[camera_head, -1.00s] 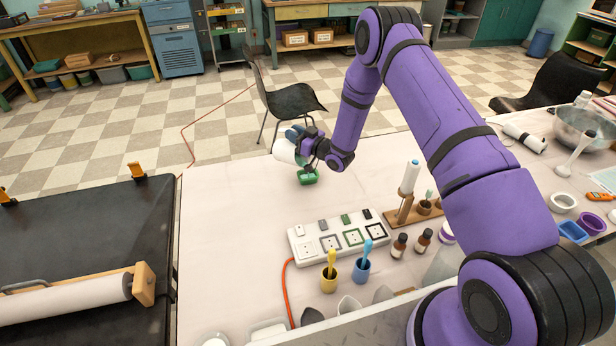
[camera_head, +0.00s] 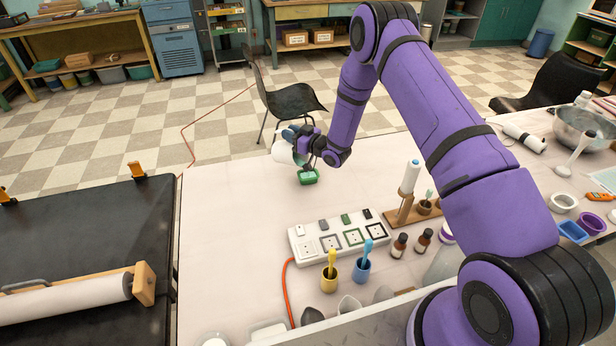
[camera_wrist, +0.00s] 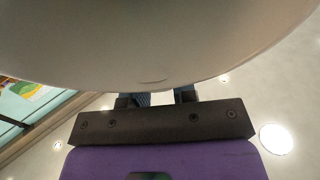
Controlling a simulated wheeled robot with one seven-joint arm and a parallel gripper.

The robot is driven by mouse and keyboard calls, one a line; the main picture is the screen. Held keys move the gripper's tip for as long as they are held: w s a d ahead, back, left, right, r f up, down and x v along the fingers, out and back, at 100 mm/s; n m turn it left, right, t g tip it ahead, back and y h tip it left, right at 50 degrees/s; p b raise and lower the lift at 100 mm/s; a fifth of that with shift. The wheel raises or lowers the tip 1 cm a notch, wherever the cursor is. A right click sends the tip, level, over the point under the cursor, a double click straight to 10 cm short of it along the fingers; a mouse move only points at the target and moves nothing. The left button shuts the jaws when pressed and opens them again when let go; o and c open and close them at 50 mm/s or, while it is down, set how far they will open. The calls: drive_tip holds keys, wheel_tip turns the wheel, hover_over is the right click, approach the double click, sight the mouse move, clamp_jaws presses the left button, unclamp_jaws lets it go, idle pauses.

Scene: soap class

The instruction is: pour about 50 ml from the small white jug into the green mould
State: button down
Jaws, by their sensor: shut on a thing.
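The small white jug (camera_head: 284,152) is held above the far edge of the pale table in the head view. My gripper (camera_head: 302,140) is shut on it. The jug looks tilted, but its spout and any liquid in it are not visible. The green mould (camera_head: 308,176) sits on the table just below and to the right of the jug, partly behind my gripper. In the wrist view the jug's pale wall (camera_wrist: 150,45) fills the top, and my gripper's fingers (camera_wrist: 158,98) are mostly hidden beneath it.
A white power strip (camera_head: 340,236) with an orange cord lies nearer on the table (camera_head: 230,230). A wooden stand (camera_head: 412,211) is to the right. The table left of the mould is clear.

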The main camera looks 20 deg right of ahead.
sight(278, 133)
drive_tip(key=w+a+g+h, duration=0.1)
drive_tip(key=w+a+f+g+h, duration=0.1)
drive_tip(key=shift+w+f+g+h, duration=0.1)
drive_tip(key=shift+w+g+h, duration=0.3)
drive_tip(key=shift+w+a+f, duration=0.1)
drive_tip(key=shift+f, duration=0.15)
drive_tip(key=shift+w+f+g, duration=0.1)
drive_tip(key=shift+g, duration=0.2)
idle(0.3)
drive_tip(key=shift+a+f, duration=0.1)
drive_tip(key=shift+w+a+f+g+h, duration=0.15)
drive_tip(key=shift+w+a+g+h, duration=0.4)
drive_tip(key=shift+w+g+h, duration=0.25)
drive_tip(key=shift+w+a+f+g+h, duration=0.35)
drive_tip(key=shift+w+a+g, duration=0.15)
drive_tip(key=shift+w+a, duration=0.15)
drive_tip(key=shift+w+a+f+g+h, duration=0.35)
drive_tip(key=shift+w+a+g, duration=0.15)
drive_tip(key=shift+w, duration=0.1)
